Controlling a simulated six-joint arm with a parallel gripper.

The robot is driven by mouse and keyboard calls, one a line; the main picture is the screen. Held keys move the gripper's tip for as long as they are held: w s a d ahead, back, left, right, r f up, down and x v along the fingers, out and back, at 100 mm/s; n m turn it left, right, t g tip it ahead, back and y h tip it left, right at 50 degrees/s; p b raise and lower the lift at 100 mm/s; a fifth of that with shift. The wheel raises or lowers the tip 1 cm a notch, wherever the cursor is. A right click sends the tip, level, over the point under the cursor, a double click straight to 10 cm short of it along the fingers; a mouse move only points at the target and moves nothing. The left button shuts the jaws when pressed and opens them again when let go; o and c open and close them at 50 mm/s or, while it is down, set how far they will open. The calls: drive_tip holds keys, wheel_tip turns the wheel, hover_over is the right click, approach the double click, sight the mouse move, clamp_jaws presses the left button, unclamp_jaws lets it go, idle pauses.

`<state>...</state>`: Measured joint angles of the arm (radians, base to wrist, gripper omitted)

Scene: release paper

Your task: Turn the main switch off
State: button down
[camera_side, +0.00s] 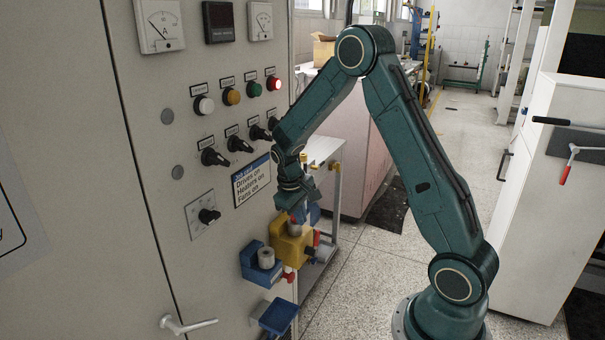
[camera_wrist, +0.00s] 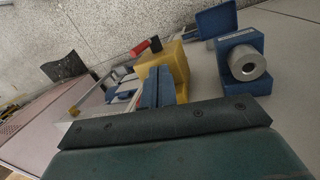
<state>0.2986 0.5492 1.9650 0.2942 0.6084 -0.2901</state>
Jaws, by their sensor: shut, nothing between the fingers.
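The grey cabinet (camera_side: 150,110) carries a row of black rotary switches (camera_side: 238,144) and, lower down, one black rotary knob (camera_side: 209,215) on a square plate. The small labels are unreadable, so I cannot tell which one is the main switch. My gripper (camera_side: 298,217) is shut and empty, pointing down to the right of the knobs, close to the yellow block (camera_side: 284,247). In the wrist view the closed blue fingers (camera_wrist: 159,87) appear in front of the yellow block (camera_wrist: 172,62). I cannot tell whether they touch it. No switch shows in the wrist view.
A blue holder (camera_side: 256,269) with a grey cylinder (camera_side: 266,257) sits left of the yellow block. Another blue piece (camera_side: 278,318) is below. A sign (camera_side: 252,181) reads "Drives on, Heaters on, Fans on". A red lamp (camera_side: 274,83) looks lit. A handle (camera_side: 188,325) projects low on the cabinet.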

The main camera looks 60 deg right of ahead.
drive_tip(key=shift+v, duration=1.4)
drive_tip(key=shift+a+f+n, duration=0.15)
drive_tip(key=shift+a+n, duration=0.15)
drive_tip(key=shift+a, duration=0.45)
drive_tip(key=shift+f, duration=0.1)
approach(311, 252)
drive_tip(key=shift+a+f, duration=0.8)
drive_tip(key=shift+f, duration=0.05)
drive_tip(key=shift+s+d+f, duration=0.1)
drive_tip(key=shift+d, duration=0.45)
drive_tip(key=shift+s+d+f, duration=0.1)
drive_tip(key=shift+s+d, duration=0.05)
drive_tip(key=shift+d, duration=0.4)
drive_tip(key=shift+s+d+f, duration=0.15)
drive_tip(key=shift+d+f, duration=0.1)
drive_tip(key=shift+d, duration=0.55)
